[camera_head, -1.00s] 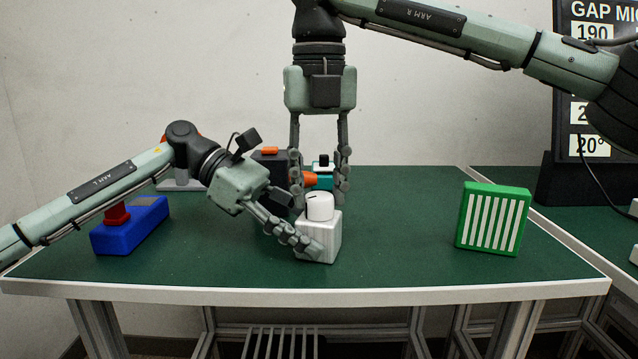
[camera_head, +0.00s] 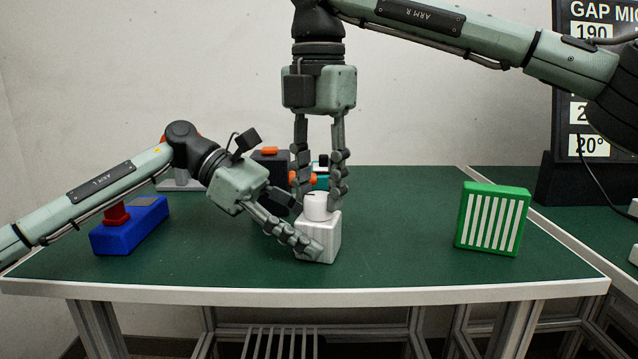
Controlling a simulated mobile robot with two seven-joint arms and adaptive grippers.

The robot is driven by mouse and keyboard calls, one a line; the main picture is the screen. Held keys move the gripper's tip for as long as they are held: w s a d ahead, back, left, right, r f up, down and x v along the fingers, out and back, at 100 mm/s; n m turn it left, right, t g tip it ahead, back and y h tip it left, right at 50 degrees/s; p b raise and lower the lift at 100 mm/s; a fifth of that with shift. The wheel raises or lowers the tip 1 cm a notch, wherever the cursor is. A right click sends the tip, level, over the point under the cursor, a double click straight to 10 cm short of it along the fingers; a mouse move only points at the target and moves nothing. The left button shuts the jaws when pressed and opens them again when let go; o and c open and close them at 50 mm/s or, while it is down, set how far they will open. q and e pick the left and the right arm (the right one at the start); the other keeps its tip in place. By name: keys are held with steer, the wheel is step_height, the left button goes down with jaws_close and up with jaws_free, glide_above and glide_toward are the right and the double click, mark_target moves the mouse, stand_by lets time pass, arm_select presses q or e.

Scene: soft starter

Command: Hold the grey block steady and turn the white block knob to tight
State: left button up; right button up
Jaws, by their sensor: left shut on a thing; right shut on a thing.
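The light grey block (camera_head: 329,238) stands on the green table, front centre. The white round knob (camera_head: 316,207) sits on its top, with a small dark mark at its upper left edge. My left gripper (camera_head: 308,247) reaches in from the left and is shut on the block low down; its fingers cover the block's left front, and the far finger is partly hidden. My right gripper (camera_head: 319,198) points straight down from above and is shut on the knob, one finger on each side.
A blue block with a red part (camera_head: 130,228) stands at the left. A dark box with an orange top (camera_head: 268,163) and a teal and orange item (camera_head: 321,180) stand behind the grey block. A green block with white stripes (camera_head: 493,219) stands at the right, with clear table between.

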mark_target(318, 195)
arm_select(q)
steer(key=shift+f, duration=0.1)
arm_select(e)
steer(key=shift+m, duration=0.5)
steer(key=o, duration=1.2)
steer(key=shift+c, duration=0.2)
steer(key=shift+r, duration=0.1)
step_height(318, 195, up, 12)
arm_select(q)
steer(key=o, duration=0.9)
steer(key=shift+o, duration=0.2)
